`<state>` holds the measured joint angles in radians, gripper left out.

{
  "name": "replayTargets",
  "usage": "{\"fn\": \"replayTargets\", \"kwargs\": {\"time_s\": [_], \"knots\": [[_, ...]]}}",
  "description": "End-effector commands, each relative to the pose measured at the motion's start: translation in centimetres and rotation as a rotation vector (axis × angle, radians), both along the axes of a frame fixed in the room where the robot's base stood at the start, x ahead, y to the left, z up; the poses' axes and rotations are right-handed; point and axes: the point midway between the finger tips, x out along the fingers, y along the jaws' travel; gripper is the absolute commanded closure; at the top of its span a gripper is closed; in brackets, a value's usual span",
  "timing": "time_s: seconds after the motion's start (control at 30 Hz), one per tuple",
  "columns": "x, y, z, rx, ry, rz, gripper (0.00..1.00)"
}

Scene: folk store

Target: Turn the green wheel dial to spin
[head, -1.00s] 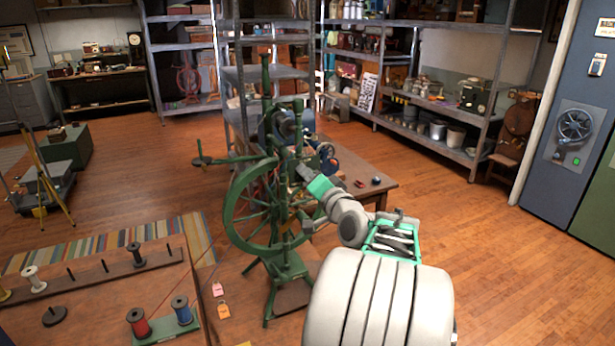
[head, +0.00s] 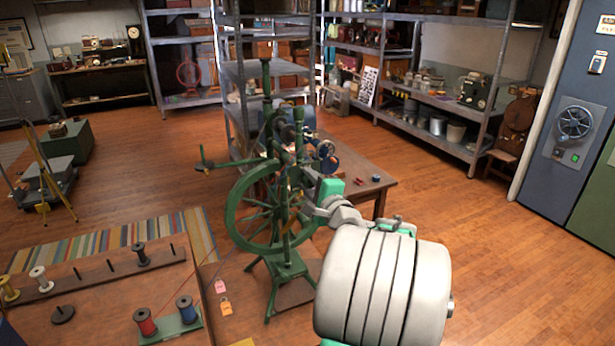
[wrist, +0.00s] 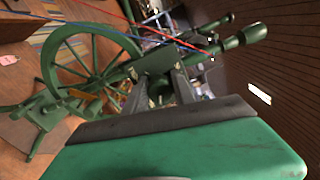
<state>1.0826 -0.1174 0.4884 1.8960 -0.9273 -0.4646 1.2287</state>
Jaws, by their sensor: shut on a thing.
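The green spinning wheel (head: 232,208) stands upright on its green frame at the middle of the head view. Its spoked wheel also shows at upper left in the wrist view (wrist: 50,66). My gripper (head: 303,200) is at the right side of the frame, partly hidden by the frame and my arm. In the wrist view, my gripper's two dark fingers (wrist: 155,78) are shut on a green part of the spinning wheel (wrist: 154,62), beside the spoked wheel. Exactly which part this is, I cannot tell.
A wooden table (head: 372,187) with small items stands behind the wheel. A spool rack (head: 95,272) and red and blue spools are on the lower-left bench. Thread runs from the spools toward the wheel. Metal shelves (head: 440,100) line the back. The floor at right is clear.

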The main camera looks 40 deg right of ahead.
Motion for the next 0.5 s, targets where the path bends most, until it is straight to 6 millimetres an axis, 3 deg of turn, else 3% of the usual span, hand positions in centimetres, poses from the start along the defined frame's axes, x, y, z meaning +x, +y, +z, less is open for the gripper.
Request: {"fn": "replayTargets", "kwargs": {"time_s": [0.5], "knots": [[-0.01,0.02,-0.09,0.102,-0.029,0.000,1.00]]}}
